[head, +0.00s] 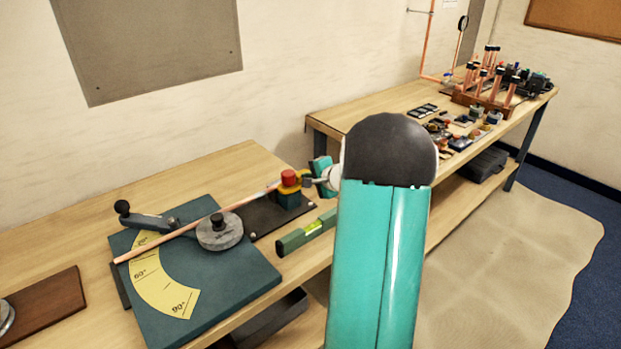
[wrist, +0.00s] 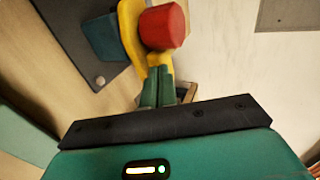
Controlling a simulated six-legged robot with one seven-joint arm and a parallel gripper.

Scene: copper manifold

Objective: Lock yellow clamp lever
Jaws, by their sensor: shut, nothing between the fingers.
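The yellow clamp lever (head: 290,189) sits on a dark teal clamp block (head: 288,200) at the right end of the bending bench, with a red knob (head: 289,177) on top. In the wrist view the yellow lever (wrist: 131,22) curves past the red knob (wrist: 163,27), beside the blue-teal block (wrist: 102,38). My gripper (head: 308,182) is at the right side of the clamp. Its green fingers (wrist: 157,80) are shut together and empty, right at the yellow part below the knob. I cannot tell whether they touch it. The lever's far side is hidden.
A copper tube (head: 170,236) runs from the clamp across the bender plate (head: 235,279) with its round die (head: 219,232) and handle. A green spirit level (head: 306,232) lies near the bench edge. A second bench (head: 372,103) with tubes and fittings stands behind, right.

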